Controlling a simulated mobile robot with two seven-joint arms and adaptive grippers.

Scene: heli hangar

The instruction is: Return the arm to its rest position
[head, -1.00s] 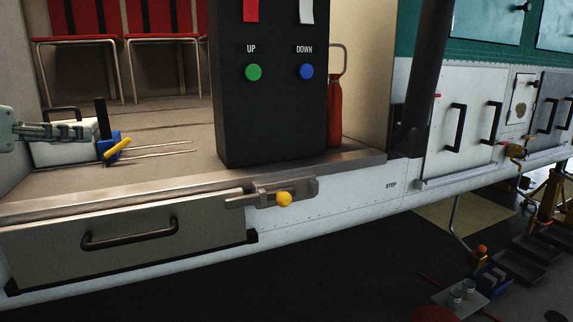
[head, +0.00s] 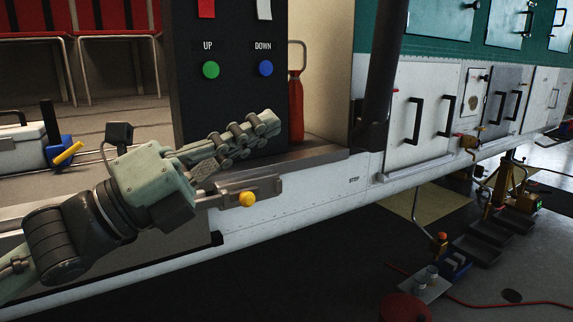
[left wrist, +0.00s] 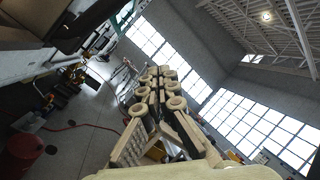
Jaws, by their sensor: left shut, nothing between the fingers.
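My left arm comes in from the left in the head view. Its gripper (head: 258,127) is shut and empty, and it points up and to the right. It appears in front of the dark panel with the green UP button (head: 211,70) and blue DOWN button (head: 265,68). The closed fingers also show in the left wrist view (left wrist: 160,85), with the hangar windows behind them. My right gripper is in neither view.
A drawer under the sill is partly hidden by my arm. A red extinguisher (head: 296,108) stands beside the panel. Trays (head: 476,250) and a red drum (head: 404,307) stand on the floor at right.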

